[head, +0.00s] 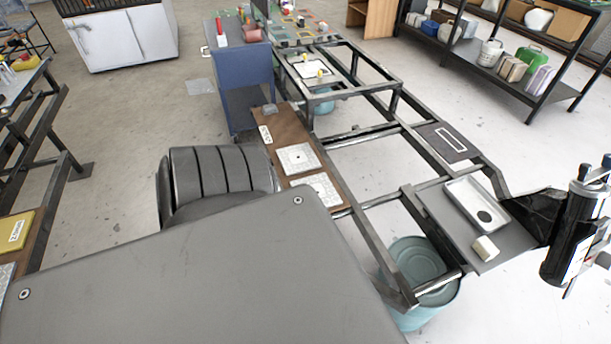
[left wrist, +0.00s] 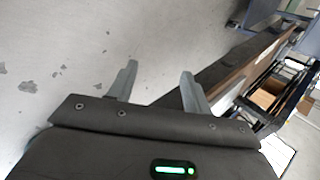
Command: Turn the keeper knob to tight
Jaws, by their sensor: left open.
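I cannot make out the keeper knob for certain in either view. Small yellow parts (head: 320,72) stand on a pale plate at the far end of the dark metal frame (head: 382,222) in the head view, too small to identify. My left gripper (left wrist: 158,72) shows in the left wrist view with its two fingers apart and nothing between them. Bare floor lies behind the fingers. In the head view the left gripper's fingers are not visible.
A brown board (head: 329,193) with pale plates lies along the frame. A white tray (head: 475,203) and a small cream block (head: 486,248) sit on a grey plate at right. A teal drum (head: 415,262) stands below. A blue cart (head: 242,85) and shelving are farther back.

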